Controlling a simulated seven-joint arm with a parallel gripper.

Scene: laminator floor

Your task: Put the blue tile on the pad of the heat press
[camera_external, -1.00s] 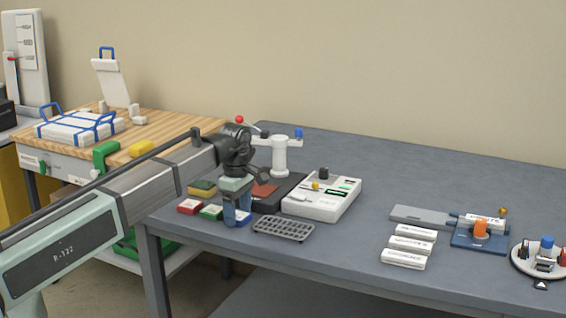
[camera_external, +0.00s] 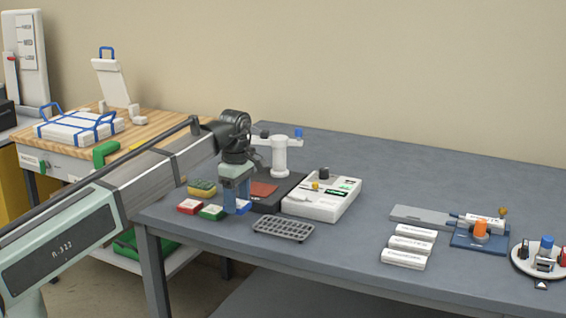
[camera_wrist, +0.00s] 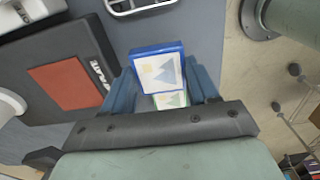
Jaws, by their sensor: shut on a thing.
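The blue tile (camera_wrist: 158,72), blue-rimmed with a white picture face, is between the fingers of my gripper (camera_wrist: 160,88) in the wrist view. In the external view, my gripper (camera_external: 236,204) is shut on it, and a blue and white part of the tile (camera_external: 243,207) shows at the fingertips. The tile looks a little above the table, left of the heat press. The heat press has a black base (camera_external: 271,205) and a white column (camera_external: 280,156). Its reddish-brown pad (camera_external: 263,190) lies bare, and also shows at left in the wrist view (camera_wrist: 66,85).
A green tile (camera_external: 211,212) and a red tile (camera_external: 190,206) lie left of my gripper. A yellow-green block (camera_external: 202,187) lies behind them. A grey rack (camera_external: 284,230) lies in front of the press. A white control box (camera_external: 322,199) stands to its right.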

